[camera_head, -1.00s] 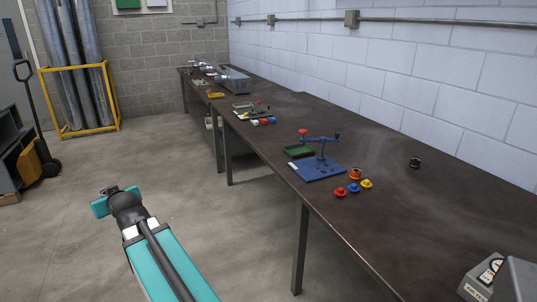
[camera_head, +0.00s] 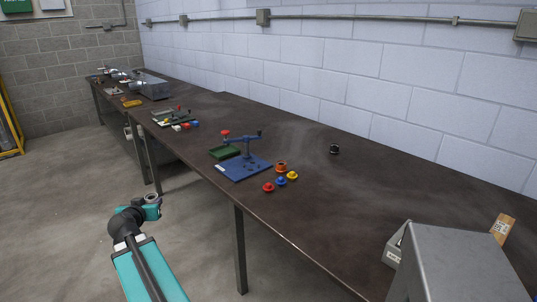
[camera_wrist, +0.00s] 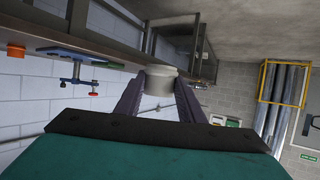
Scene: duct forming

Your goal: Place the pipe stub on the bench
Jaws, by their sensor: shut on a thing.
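The pipe stub (camera_wrist: 161,83) is a pale, short cylinder between the fingertips of my gripper (camera_wrist: 160,98) in the wrist view. In the head view it is a small grey ring (camera_head: 152,198) at the end of my gripper (camera_head: 148,208). My gripper is shut on it, and its fingers cover the stub's sides. The bench (camera_head: 330,215) is long and dark brown, running from the far left to the near right along the wall. My gripper is off the bench's front edge, to its left in the head view, and the stub is apart from the top.
A blue stand (camera_head: 243,170) with a green tray (camera_head: 224,152) is on the bench. Red, blue, yellow and orange (camera_head: 281,166) pieces sit beside it. A small black ring (camera_head: 334,149) lies farther back. A grey box (camera_head: 455,265) fills the near right. Bench between them is clear.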

